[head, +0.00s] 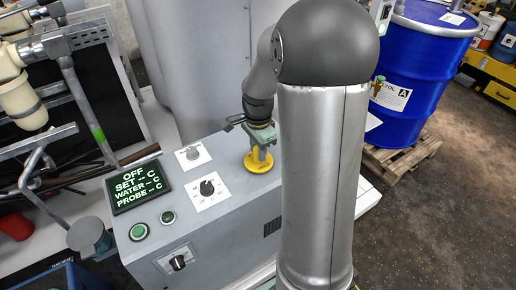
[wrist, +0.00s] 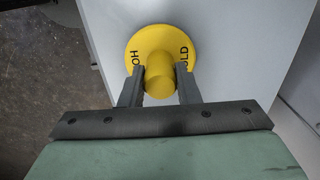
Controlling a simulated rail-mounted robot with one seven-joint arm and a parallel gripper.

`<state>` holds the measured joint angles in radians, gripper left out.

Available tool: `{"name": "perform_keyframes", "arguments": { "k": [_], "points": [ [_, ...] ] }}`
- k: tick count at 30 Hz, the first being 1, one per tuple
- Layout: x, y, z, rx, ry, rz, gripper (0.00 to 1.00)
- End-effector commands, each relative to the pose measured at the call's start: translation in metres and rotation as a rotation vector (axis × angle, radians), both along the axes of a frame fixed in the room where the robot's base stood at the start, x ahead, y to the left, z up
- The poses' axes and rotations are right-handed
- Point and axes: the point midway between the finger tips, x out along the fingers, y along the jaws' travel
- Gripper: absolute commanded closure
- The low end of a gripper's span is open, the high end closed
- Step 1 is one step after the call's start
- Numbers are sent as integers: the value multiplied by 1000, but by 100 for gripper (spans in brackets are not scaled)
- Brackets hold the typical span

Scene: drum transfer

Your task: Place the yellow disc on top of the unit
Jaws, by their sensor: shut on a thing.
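The yellow disc (head: 258,161) has a raised knob and lies flat at the top surface of the grey control unit (head: 228,205), right of its dials. I cannot tell whether it touches the surface. My gripper (head: 261,150) points down over the disc with its fingers on the knob. In the wrist view the disc (wrist: 149,48) shows black lettering, partly hidden by the knob and fingers. There my gripper (wrist: 160,85) has one finger on each side of the knob, shut on it. The unit's pale top (wrist: 225,50) lies beneath the disc.
The unit carries a lit display (head: 138,186), a black dial (head: 207,188) and green buttons (head: 138,232). A blue drum (head: 412,70) stands on a wooden pallet (head: 400,157) at the right. Metal pipework (head: 75,90) is at the left. My arm hides part of the unit's right side.

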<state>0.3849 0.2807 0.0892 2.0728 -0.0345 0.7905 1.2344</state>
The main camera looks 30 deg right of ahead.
Motion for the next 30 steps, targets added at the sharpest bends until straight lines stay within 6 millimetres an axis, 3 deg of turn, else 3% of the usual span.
{"name": "perform_keyframes", "arguments": {
  "k": [12,13,15,23,30],
  "points": [
    [0,0,-7,-1,-2,-1,97],
    [0,0,-5,-1,-2,-1,63],
    [0,0,-5,0,-1,-1,49],
    [0,0,-4,0,-1,-1,49],
    [1,0,23,-3,-6,-1,49]
  ]
}}
